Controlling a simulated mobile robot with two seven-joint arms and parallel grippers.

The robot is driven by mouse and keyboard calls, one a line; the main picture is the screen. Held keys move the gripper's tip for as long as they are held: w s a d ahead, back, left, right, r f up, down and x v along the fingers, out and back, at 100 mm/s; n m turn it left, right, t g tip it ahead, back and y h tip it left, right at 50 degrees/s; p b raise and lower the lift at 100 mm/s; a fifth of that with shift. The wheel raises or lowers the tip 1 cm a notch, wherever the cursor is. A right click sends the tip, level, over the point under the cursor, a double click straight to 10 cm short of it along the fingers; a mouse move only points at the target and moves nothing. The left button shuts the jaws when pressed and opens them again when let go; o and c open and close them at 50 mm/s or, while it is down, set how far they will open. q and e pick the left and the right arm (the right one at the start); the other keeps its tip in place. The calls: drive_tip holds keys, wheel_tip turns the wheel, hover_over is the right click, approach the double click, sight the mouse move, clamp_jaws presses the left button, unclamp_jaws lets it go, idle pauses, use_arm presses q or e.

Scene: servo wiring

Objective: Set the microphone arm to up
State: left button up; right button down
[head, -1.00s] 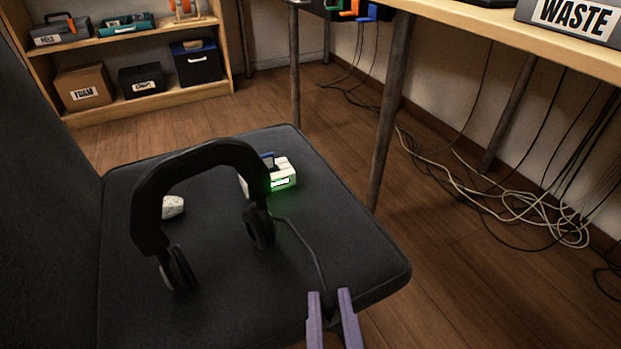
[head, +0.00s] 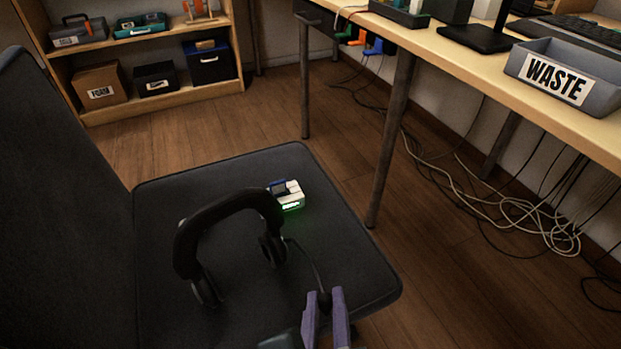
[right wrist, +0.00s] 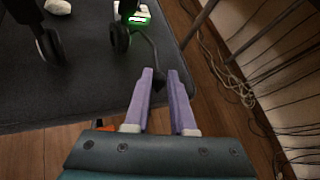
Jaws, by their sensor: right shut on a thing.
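A black headset (head: 228,212) stands on the dark seat of a chair, its headband arched up and its ear cups at the bottom. Its thin microphone arm (head: 314,266) runs from the right ear cup down towards the front of the seat, sloping low. My right gripper (head: 325,294) is shut on the dark end of the microphone arm, at the seat's front edge. In the right wrist view the microphone arm (right wrist: 152,48) reaches down to the purple fingertips (right wrist: 161,74). My left gripper is out of view.
A white device with a green light (head: 287,193) lies behind the headset on the seat (head: 350,262). A desk with a waste bin (head: 560,78) stands at right, with loose cables (head: 500,205) below. A shelf (head: 160,104) is at the back left.

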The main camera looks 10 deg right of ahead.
drive_tip(key=c, duration=0.7)
unclamp_jaws()
drive_tip(key=shift+p+v, duration=2.15)
drive_tip(key=shift+v, duration=2.85)
